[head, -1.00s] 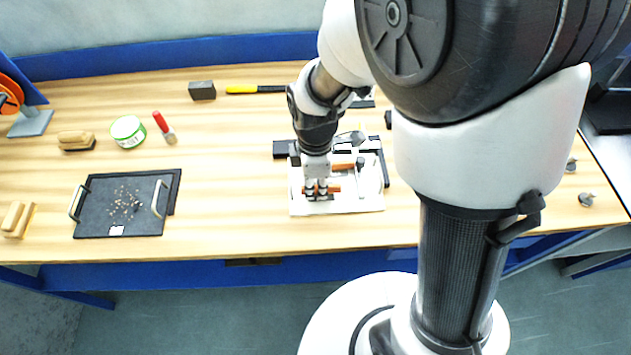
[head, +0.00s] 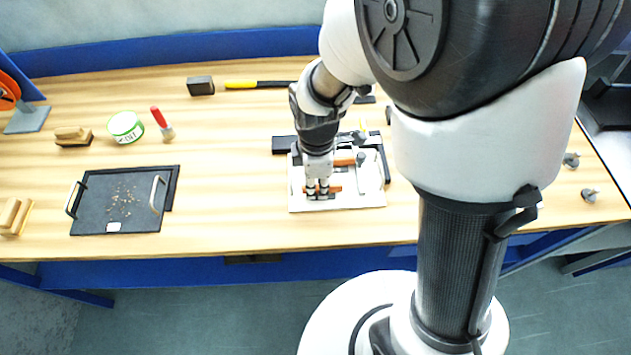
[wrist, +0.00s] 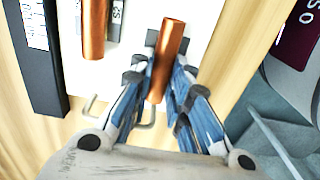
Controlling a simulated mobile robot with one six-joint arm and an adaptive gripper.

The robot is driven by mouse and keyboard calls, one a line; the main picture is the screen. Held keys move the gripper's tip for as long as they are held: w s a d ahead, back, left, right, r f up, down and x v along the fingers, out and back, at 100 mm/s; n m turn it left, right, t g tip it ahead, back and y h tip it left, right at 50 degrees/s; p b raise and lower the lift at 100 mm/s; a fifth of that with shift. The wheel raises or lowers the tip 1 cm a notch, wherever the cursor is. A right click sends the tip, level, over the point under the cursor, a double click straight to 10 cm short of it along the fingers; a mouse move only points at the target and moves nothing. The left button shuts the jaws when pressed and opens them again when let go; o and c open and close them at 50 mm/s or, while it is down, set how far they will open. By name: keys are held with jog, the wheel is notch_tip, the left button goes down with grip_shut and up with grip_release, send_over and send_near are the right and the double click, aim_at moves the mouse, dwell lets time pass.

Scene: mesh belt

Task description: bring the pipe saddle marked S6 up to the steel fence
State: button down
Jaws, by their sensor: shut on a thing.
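My gripper (head: 318,192) points down over the white board (head: 350,203) on the bench. In the wrist view its blue fingers (wrist: 162,82) stand on either side of a copper-coloured pipe (wrist: 168,50). The fingers are shut on the dark grey pipe saddle (wrist: 152,38) at this pipe, which is largely hidden by pipe and fingertips. Its marking cannot be read. A second copper pipe (wrist: 94,30) lies to the left, with a grey marked strip beside it. A long dark bar (wrist: 38,70), perhaps the fence, runs along the board's left side in the wrist view.
A black tray (head: 90,222) with metal handles holds small bits on the left. The bench between tray and board is clear.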

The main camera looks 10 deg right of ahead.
aim_at(334, 185)
jog(key=shift+d, duration=1.95)
dwell(0.6)
jog(key=c, duration=1.4)
grip_release()
jog(key=shift+c, duration=0.2)
notch_tip(334, 185, up, 11)
jog(key=s+d+r+m+t, duration=0.2)
jog(key=s+d+r+m, duration=0.1)
jog(key=s+m, duration=0.3)
jog(key=s+d+r+m+t, duration=0.2)
jog(key=s+r+m, duration=0.4)
jog(key=m, duration=0.5)
jog(key=shift+s+d+r+m+t, duration=0.3)
jog(key=shift+s+d, duration=0.2)
jog(key=shift+s, duration=0.2)
